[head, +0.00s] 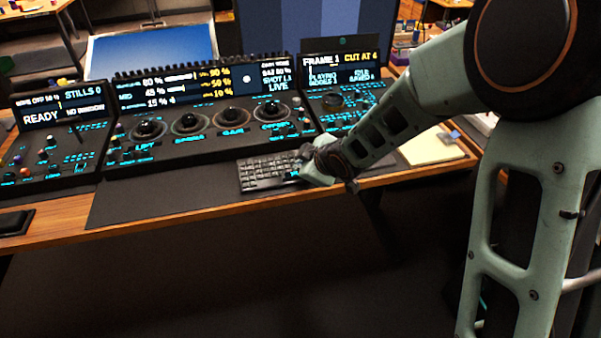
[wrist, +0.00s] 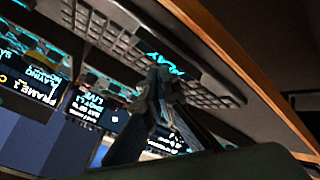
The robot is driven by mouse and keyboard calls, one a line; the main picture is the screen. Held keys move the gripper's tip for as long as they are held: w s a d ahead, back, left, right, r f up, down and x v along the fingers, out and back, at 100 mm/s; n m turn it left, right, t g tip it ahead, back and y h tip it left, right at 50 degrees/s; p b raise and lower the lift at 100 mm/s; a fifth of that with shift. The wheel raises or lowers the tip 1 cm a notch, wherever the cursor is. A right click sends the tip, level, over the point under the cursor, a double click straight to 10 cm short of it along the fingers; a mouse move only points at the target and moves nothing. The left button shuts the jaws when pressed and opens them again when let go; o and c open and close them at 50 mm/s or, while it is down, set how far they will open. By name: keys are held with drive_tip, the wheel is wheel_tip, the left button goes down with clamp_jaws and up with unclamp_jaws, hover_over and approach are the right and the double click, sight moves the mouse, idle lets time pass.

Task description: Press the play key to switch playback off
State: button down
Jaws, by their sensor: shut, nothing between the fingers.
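The play key (wrist: 165,63) shows in the wrist view as a dark key with glowing cyan PLAY lettering, at the near edge of the keyboard (wrist: 115,38). My gripper (wrist: 160,82) is shut and empty, its fingertips right by the lettering. I cannot tell whether they touch the key. In the head view the keyboard (head: 262,176) lies on the desk before the panel, and my gripper (head: 303,175) is low over its right end, largely hiding the key. The right screen (head: 340,69) reads FRAME 1, CUT AT 4 and what looks like PLAYING.
The centre console (head: 200,150) with its trackballs stands behind the keyboard, with another console (head: 58,160) to the left. A pale notepad (head: 432,147) lies to the right of my gripper. The wooden desk edge (head: 215,208) runs along the front. A dark mat (head: 160,200) lies bare left of the keyboard.

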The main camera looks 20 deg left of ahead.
drive_tip(key=shift+f+b, duration=0.5)
drive_tip(key=shift+f, duration=0.05)
idle(0.6)
drive_tip(key=shift+r+p, duration=0.85)
drive_tip(key=shift+r, duration=0.15)
wheel_tip(320, 180, up, 5)
drive_tip(key=p, duration=0.4)
drive_tip(key=shift+r, duration=0.1)
idle(0.4)
